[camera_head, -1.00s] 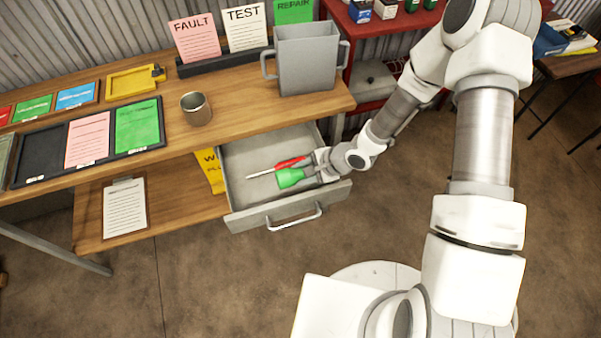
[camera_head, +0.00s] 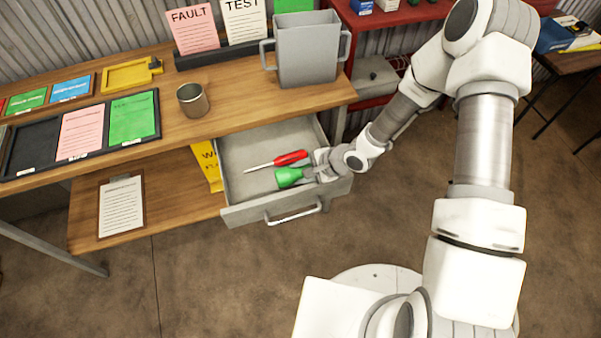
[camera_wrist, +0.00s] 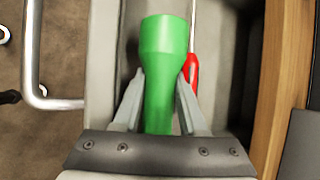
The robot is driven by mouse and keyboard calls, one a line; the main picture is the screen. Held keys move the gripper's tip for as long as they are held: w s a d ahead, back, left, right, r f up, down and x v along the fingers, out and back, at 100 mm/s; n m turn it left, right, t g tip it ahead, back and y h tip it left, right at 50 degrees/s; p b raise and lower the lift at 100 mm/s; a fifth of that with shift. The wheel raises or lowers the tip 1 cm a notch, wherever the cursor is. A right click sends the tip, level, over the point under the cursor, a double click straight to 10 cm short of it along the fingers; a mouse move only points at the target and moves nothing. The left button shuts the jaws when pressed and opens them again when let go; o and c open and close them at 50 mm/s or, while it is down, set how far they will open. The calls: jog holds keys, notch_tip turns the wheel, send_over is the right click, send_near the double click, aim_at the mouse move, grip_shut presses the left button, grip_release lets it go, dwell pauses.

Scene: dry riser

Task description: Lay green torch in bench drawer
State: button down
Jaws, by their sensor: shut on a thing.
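The green torch (camera_head: 288,177) is between the fingers of my gripper (camera_head: 312,174), which is shut on it. The torch and gripper are at the right side of the open bench drawer (camera_head: 240,213), within its outline as seen from above. In the wrist view the torch (camera_wrist: 164,60) lies lengthwise between the two fingers (camera_wrist: 160,100), its wide head pointing away from me. I cannot tell whether the torch touches the drawer floor.
A red-handled screwdriver (camera_head: 291,158) lies in the drawer beside the torch. A metal cup (camera_head: 193,100) and a grey two-handled container (camera_head: 307,55) stand on the bench above. The drawer's left part is clear.

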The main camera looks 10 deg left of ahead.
jog(key=shift+c, duration=1.9)
grip_release()
jog(key=s+f, duration=0.1)
jog(key=d+f, duration=0.1)
jog(key=f, duration=0.1)
jog(key=shift+s, duration=0.4)
jog(key=p+v, duration=0.2)
jog(key=v, duration=0.3)
jog(key=w+a+r+p+v, duration=0.1)
jog(key=p+v, duration=0.2)
jog(key=v, duration=0.3)
jog(key=p+v, duration=0.2)
jog(key=v, duration=0.4)
jog(key=shift+w+a+r+p, duration=0.3)
jog(key=shift+r+p, duration=0.1)
jog(key=shift+r, duration=0.1)
jog(key=shift+p+v, duration=0.55)
jog(key=shift+v, duration=0.25)
jog(key=shift+w, duration=0.15)
